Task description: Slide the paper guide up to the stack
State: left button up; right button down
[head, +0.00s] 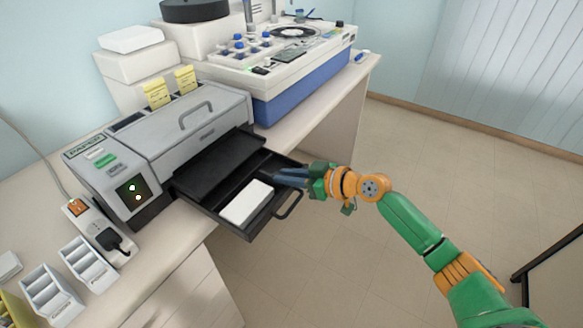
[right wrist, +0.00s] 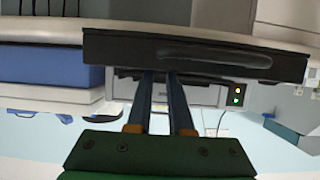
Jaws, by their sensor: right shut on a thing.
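The grey printer (head: 160,135) has its black paper tray (head: 226,226) pulled out at its front. A white paper stack (head: 247,202) lies in the tray. My right gripper (head: 278,177) reaches over the tray's right side, its fingertips low in the tray, to the right of the stack with a gap between. It is shut on the paper guide, which the fingers and tray wall hide. In the right wrist view both fingers (right wrist: 160,75) are close together and their tips pass out of sight behind the tray's front panel (right wrist: 200,55). My left gripper is not in view.
The tray's looped handle (head: 288,206) sticks out just below my right gripper. A white and blue analyser (head: 300,85) stands behind the printer. A power strip (head: 100,232) and white racks (head: 85,265) are at the left.

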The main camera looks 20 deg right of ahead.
jog(key=shift+s+a+r+p, duration=0.25)
jog(key=shift+s+a+p, duration=0.1)
jog(key=shift+s+a, duration=0.4)
jog(key=shift+a, duration=0.1)
jog(key=shift+a+f, duration=0.1)
jog(key=shift+f, duration=0.1)
jog(key=c, duration=0.8)
grip_release()
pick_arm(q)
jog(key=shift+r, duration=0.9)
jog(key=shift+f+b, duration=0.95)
pick_arm(e)
jog(key=v, duration=0.7)
